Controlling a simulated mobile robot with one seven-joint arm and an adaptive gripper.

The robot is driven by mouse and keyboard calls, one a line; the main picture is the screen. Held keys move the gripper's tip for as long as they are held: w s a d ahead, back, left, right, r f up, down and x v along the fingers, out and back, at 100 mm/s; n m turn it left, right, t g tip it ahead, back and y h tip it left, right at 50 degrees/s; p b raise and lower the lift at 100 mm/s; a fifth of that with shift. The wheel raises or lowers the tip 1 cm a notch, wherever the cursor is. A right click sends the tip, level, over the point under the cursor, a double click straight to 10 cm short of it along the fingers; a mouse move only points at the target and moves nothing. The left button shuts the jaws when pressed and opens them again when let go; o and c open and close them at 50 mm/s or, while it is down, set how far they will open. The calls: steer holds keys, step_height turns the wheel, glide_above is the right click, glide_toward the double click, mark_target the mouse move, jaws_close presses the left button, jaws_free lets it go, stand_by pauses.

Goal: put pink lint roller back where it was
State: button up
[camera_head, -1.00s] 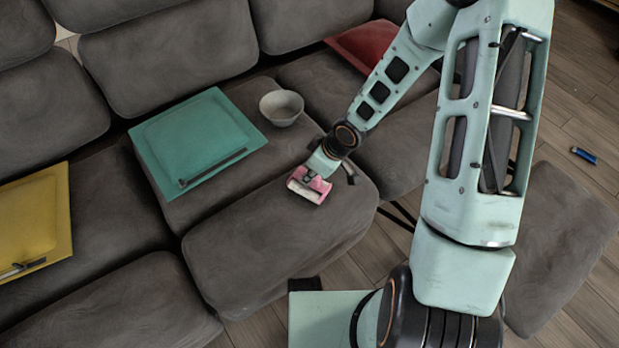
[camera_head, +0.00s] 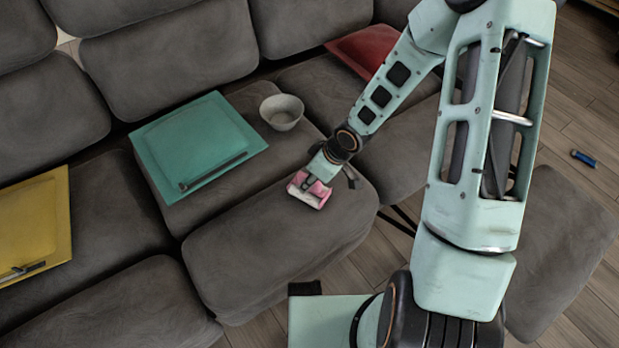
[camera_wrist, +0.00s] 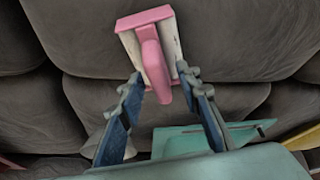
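The pink lint roller (camera_head: 311,191) has a pink frame and handle with a white roll. In the head view it is at my gripper (camera_head: 318,172), over the front part of the middle sofa seat. I cannot tell whether it touches the cushion. In the wrist view the lint roller (camera_wrist: 153,60) is at the fingertips, its pink handle between the two blue-padded fingers of my gripper (camera_wrist: 160,88). The fingers are apart, with room beside the handle. Whether their tips press on the roller's sides is unclear.
A yellow tray (camera_head: 40,215) is at the left and a red item (camera_head: 362,45) at the back. The front seat cushion (camera_head: 265,250) has bare room. A blue object (camera_head: 584,158) lies on the floor.

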steer(key=p+v, duration=0.6)
steer(key=v, duration=0.5)
steer(key=shift+r, duration=0.25)
steer(key=shift+d+r, duration=0.1)
